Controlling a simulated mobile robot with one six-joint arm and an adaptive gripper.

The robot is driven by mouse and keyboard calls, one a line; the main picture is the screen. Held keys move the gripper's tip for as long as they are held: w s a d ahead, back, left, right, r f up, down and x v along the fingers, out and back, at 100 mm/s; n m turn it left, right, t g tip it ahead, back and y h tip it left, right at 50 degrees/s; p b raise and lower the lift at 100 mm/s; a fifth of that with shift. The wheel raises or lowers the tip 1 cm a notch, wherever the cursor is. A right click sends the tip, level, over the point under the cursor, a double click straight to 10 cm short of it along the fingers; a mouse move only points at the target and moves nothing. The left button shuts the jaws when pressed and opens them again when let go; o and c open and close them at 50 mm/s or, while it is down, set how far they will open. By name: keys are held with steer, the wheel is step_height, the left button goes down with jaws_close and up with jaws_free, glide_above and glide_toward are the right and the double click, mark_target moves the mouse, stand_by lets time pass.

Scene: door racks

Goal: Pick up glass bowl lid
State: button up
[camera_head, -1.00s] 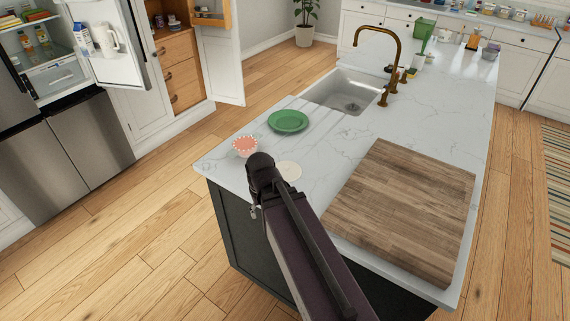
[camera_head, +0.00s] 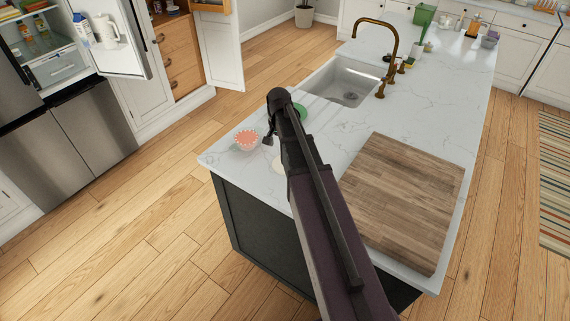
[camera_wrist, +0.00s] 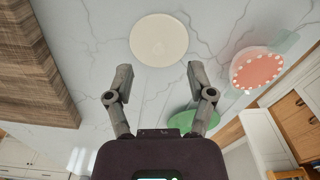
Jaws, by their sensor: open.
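A flat, round, cream disc (camera_wrist: 158,40), which looks like the bowl lid, lies on the white marble counter. In the head view the disc (camera_head: 278,165) is partly hidden by my arm. A small glass bowl (camera_head: 247,140) with a coral top and a pale dotted edge stands left of it; it also shows at the right of the wrist view (camera_wrist: 257,70). My gripper (camera_wrist: 160,82) is open and empty above the counter. In the wrist view the disc lies just beyond and between the fingertips, apart from them.
A green plate (camera_wrist: 192,121) lies near the bowl and shows partly behind my arm in the head view (camera_head: 301,112). A wooden board (camera_head: 400,200) covers the counter's near right. The sink (camera_head: 345,82) and brass faucet (camera_head: 385,45) are farther back.

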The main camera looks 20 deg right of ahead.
steer(key=w+d+m, duration=0.3)
steer(key=w+d, duration=0.1)
steer(key=shift+w+d, duration=0.2)
steer(key=shift+d, duration=0.15)
steer(key=shift+f, duration=0.1)
step_height(320, 180, down, 8)
steer(key=b, duration=0.8)
steer(key=shift+f+b, duration=0.2)
steer(key=shift+b, duration=0.1)
steer(key=shift+s+a+f+b, duration=0.1)
steer(key=shift+f+b, duration=1.2)
steer(key=shift+a+f+b, duration=0.1)
steer(key=shift+f+b, duration=1.2)
steer(key=shift+c, duration=0.2)
steer(key=c, duration=0.9)
